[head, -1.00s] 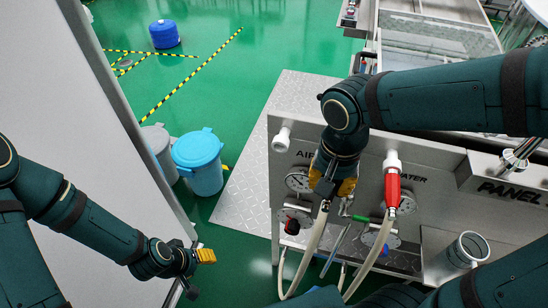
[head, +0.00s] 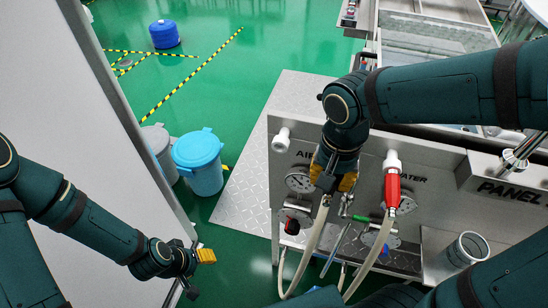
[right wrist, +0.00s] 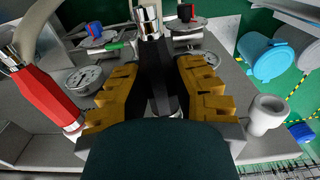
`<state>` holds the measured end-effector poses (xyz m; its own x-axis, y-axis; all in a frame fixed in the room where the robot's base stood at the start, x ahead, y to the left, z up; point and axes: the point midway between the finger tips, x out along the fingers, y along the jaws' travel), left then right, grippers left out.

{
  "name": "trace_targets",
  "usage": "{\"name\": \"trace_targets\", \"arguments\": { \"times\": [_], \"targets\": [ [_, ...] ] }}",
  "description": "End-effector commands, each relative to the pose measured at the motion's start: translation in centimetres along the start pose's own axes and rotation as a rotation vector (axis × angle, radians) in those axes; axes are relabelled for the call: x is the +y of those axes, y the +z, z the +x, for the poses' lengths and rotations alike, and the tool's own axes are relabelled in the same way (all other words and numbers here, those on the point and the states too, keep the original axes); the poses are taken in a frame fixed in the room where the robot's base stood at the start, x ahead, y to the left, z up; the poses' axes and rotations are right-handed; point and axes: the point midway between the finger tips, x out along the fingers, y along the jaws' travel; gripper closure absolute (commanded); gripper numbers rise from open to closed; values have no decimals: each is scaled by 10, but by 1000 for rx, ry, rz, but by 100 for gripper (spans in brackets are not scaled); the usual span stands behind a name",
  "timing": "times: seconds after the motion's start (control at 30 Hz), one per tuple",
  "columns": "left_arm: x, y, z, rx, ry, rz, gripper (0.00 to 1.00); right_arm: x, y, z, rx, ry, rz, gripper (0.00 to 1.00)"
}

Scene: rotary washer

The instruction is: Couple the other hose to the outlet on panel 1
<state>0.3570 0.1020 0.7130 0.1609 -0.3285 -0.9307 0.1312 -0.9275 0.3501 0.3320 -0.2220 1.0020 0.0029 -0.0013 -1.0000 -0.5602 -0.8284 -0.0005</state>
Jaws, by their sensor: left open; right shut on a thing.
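The steel panel (head: 400,150) stands at right, with a partly visible label reading "PANEL"; its number is hidden. A white outlet (head: 281,138) beside "AIR" has nothing on it and also shows at right in the right wrist view (right wrist: 267,113). A red coupling (head: 392,187) with a pale hose (head: 372,262) is on the white outlet beside "WATER". My right gripper (head: 334,180) is shut on the black coupling (right wrist: 157,70) of the other pale hose (head: 310,250), in front of the panel between the outlets. The coupling's metal end is apart from the air outlet. My left gripper (head: 199,264) is open and empty, away at left.
Gauges (head: 299,180) and valves with coloured handles (head: 292,226) sit on the panel face below the outlets. A steel cup (head: 467,249) stands at lower right. Blue (head: 199,162) and grey (head: 157,155) bins stand on the floor left of the panel. A large pale wall (head: 85,150) borders my left arm.

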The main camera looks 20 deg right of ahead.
Motion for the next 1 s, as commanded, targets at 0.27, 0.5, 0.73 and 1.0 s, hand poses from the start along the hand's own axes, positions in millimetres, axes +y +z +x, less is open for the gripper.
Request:
{"name": "trace_targets", "arguments": {
  "times": [0.27,0.5,0.73,1.0],
  "targets": [
    [0,0,0,0,0,0,47,0,-2,0,0,0,0,47],
    [0,0,0,0,0,0,47,0,-2,-1,0,0,-1,47],
    [0,0,0,0,0,0,47,0,-2,-24,4,-4,0,47],
    [0,0,0,0,0,0,47,-1,-2,-80,5,-4,-1,47]
  ]
}}
